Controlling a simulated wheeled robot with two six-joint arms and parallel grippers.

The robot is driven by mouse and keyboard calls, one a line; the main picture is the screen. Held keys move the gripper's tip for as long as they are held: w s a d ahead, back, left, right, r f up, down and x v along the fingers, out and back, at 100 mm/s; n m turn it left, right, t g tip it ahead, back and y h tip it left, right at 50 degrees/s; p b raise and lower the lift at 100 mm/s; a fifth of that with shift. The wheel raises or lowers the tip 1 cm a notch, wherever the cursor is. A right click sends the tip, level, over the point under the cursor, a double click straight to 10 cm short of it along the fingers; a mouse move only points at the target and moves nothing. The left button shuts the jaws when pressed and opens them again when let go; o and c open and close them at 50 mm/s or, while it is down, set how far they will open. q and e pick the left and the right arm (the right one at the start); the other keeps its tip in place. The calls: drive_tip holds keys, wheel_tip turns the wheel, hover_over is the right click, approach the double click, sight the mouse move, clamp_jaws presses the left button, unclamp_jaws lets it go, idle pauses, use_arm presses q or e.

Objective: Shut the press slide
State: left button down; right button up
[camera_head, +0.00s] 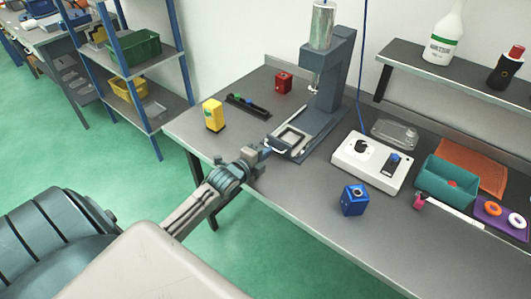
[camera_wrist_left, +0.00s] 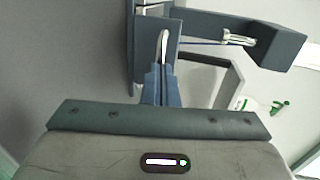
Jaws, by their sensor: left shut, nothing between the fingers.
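The press (camera_head: 330,85) is a blue-grey stand with a metal cylinder on top, on the bench. Its slide (camera_head: 291,137) is a light frame with a dark middle, lying on the base in front of the column, on the side toward my arm. A pale curved handle (camera_head: 276,150) is at its front end; it also shows in the left wrist view (camera_wrist_left: 164,46). My left gripper (camera_head: 264,151) is at the handle, fingers shut and empty. In the left wrist view the fingertips (camera_wrist_left: 161,72) point at the handle; I cannot tell whether they touch.
A wall shelf (camera_head: 450,83) hangs at right.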

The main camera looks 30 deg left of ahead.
sight(288, 140)
use_arm(q)
drive_tip(key=shift+w+f+b, duration=0.1)
drive_tip(key=shift+w+b, duration=0.3)
drive_tip(key=b+x, duration=0.2)
drive_tip(key=x, duration=0.1)
drive_tip(key=r+b+x, duration=0.1)
drive_tip(key=b+x, duration=0.2)
drive_tip(key=x, duration=0.1)
drive_tip(key=r+b+x, duration=0.1)
drive_tip(key=b+x, duration=0.2)
drive_tip(key=x, duration=0.1)
drive_tip(key=shift+w+d+r, duration=0.1)
drive_tip(key=shift+w+d, duration=0.05)
drive_tip(key=shift+w, duration=0.3)
drive_tip(key=shift+w+r, duration=0.1)
drive_tip(key=shift+w, duration=0.05)
drive_tip(key=shift+r, duration=0.3)
drive_tip(key=shift+r, duration=0.1)
